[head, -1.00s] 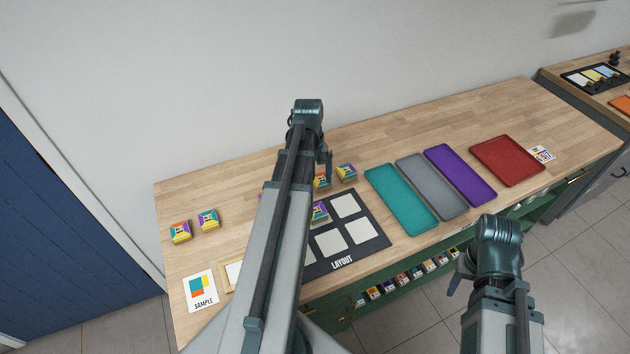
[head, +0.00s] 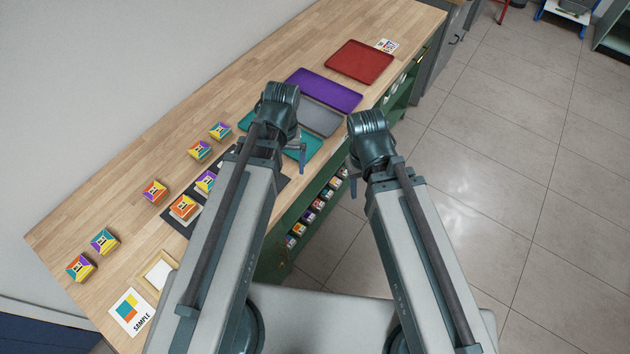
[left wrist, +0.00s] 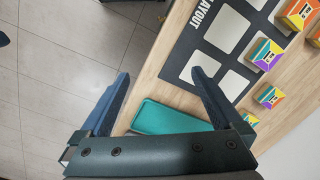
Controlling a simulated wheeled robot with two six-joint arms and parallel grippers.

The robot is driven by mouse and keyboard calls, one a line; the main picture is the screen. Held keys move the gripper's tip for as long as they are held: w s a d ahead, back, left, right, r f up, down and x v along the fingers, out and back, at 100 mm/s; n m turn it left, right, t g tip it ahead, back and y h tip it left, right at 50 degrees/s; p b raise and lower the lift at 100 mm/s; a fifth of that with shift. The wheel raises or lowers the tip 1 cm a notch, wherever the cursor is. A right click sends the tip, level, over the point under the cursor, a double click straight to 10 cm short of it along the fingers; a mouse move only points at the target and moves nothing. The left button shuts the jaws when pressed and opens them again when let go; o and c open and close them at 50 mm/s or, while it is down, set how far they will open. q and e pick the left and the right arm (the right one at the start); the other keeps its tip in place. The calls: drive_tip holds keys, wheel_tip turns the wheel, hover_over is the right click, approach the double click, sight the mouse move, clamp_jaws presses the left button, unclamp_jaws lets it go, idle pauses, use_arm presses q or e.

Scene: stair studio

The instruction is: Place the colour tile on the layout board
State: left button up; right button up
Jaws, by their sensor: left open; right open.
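The black layout board (head: 170,217) lies on the wooden bench, partly hidden by my left arm. Two colour tiles sit on it: an orange-topped one (head: 183,207) and a purple-and-yellow one (head: 205,181). In the left wrist view the board (left wrist: 186,43) shows its LAYOUT label and bare white squares. Several more colour tiles, such as an orange-and-yellow one (head: 154,192), stand on the bench beside the board. My left gripper (left wrist: 160,95) is open and empty, near the bench's front edge by the teal tray. My right gripper (head: 353,187) is open, over the floor in front of the bench.
A teal tray (left wrist: 165,113), a grey tray (head: 320,117), a purple tray (head: 325,91) and a red tray (head: 360,62) lie along the bench. A SAMPLE card (head: 131,311) and a wooden frame (head: 157,272) lie at the near left. Open tiled floor is on the right.

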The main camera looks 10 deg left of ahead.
use_arm(q)
drive_tip(key=s+d+m, duration=0.4)
drive_tip(key=d, duration=0.5)
drive_tip(key=shift+s+m+t+y, duration=0.25)
drive_tip(key=shift+m+t+y, duration=0.05)
drive_tip(key=shift+m, duration=0.1)
drive_tip(key=shift+f+b, duration=0.3)
drive_tip(key=shift+b, duration=0.05)
drive_tip(key=shift+c, duration=0.2)
